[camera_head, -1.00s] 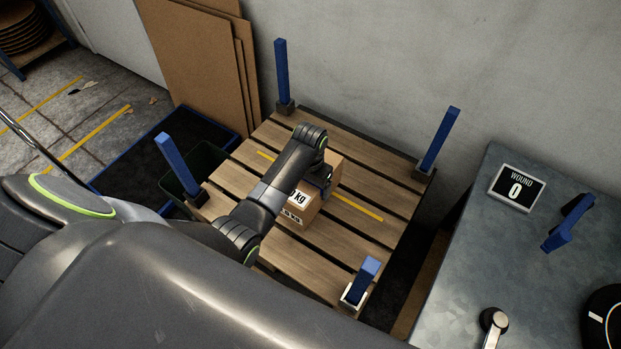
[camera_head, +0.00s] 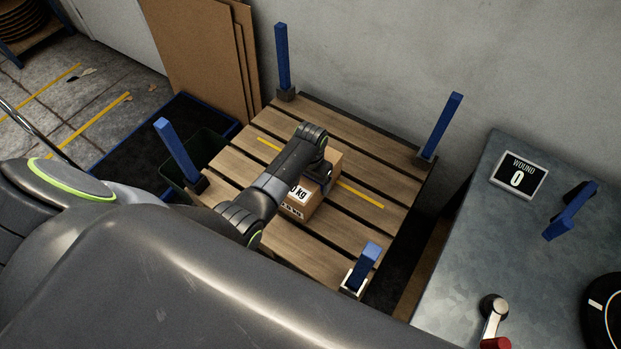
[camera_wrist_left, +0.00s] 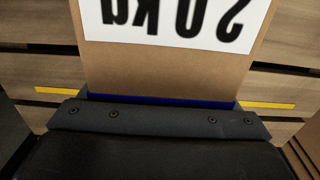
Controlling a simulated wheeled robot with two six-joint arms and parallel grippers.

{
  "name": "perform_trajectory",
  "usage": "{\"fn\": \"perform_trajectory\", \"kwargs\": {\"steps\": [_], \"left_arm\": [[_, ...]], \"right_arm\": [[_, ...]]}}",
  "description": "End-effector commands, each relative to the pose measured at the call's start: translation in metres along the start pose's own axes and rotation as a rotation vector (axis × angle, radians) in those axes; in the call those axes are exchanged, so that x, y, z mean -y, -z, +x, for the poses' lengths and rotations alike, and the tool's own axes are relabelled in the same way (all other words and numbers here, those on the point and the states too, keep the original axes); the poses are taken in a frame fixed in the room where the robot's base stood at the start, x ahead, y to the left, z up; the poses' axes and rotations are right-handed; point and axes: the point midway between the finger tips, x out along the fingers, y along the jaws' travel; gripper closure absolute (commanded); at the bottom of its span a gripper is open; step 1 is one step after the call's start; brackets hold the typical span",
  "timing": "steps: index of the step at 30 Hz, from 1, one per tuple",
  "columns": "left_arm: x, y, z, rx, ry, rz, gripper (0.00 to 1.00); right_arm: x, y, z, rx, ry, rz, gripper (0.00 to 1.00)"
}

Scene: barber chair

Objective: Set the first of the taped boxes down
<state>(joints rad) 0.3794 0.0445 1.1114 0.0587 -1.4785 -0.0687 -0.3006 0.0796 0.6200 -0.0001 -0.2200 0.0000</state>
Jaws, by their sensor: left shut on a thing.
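A brown cardboard box (camera_head: 318,203) with a white "20 kg" label is over the middle of the slatted wooden pallet (camera_head: 240,160). My left gripper (camera_head: 326,172) is shut on the box, with my arm reaching in from the left and covering part of it. In the left wrist view the box (camera_wrist_left: 165,72) shows its label upside down against the gripper's blue-edged plate (camera_wrist_left: 160,101). I cannot tell whether its underside touches the slats. A yellow line (camera_head: 360,194) crosses the pallet on both sides of the box. My right gripper is not in view.
Blue posts stand at the pallet corners: far left (camera_head: 283,58), far right (camera_head: 440,127), left (camera_head: 176,150) and near (camera_head: 365,267). A metal table (camera_head: 460,260) with a "WOUND 0" display (camera_head: 518,176) is at right. Cardboard sheets (camera_head: 195,55) lean on the wall. Slats around the box are bare.

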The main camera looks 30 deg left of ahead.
Motion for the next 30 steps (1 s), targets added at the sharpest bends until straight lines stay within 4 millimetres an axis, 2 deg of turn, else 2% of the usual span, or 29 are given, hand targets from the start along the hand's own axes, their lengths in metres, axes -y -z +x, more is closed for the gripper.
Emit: {"fn": "perform_trajectory", "kwargs": {"steps": [1, 5, 14, 20, 30], "left_arm": [[0.0, 0.0, 0.001, 0.001, 0.0, 0.0, 0.15], [0.0, 0.0, 0.001, 0.001, 0.0, 0.0, 0.0], [0.0, 0.0, -0.004, -0.001, 0.0, 0.0, 0.0], [0.0, 0.001, -0.031, -0.004, 0.0, 0.0, 0.0], [0.0, 0.001, -0.097, -0.003, 0.001, -0.001, 0.0]], "right_arm": [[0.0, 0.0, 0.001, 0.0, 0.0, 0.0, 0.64], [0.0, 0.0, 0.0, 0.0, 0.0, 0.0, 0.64], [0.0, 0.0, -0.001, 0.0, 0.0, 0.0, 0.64], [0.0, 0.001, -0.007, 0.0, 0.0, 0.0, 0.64], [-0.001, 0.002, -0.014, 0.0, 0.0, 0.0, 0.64]]}}
